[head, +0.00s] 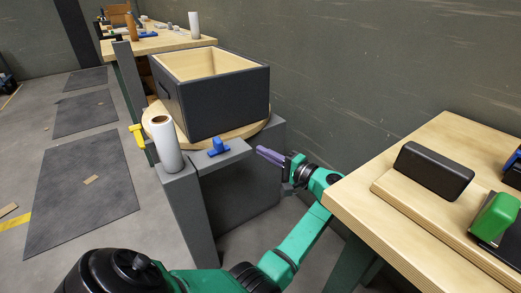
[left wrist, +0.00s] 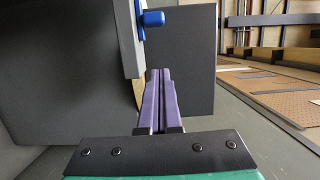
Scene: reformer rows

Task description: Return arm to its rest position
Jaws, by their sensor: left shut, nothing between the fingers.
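My left arm (head: 302,235) is green and reaches forward from the bottom of the head view. My left gripper (head: 270,156) has purple fingers, shut with nothing between them. It is in front of the grey cabinet (head: 240,185), to the right of the blue clamp handle (head: 218,147). In the left wrist view the closed purple fingers (left wrist: 158,100) point at the dark grey panel (left wrist: 188,70), with the blue handle (left wrist: 152,18) above and to the left. I cannot tell the gap between fingertips and cabinet. My right gripper is not in view.
A dark open-topped box (head: 215,95) stands on a round wooden board (head: 262,122). A white roll (head: 166,145) stands on the grey post. A wooden bench (head: 370,205) with a black case (head: 433,171) and a green object (head: 495,217) is close to my arm's right. Floor mats lie left.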

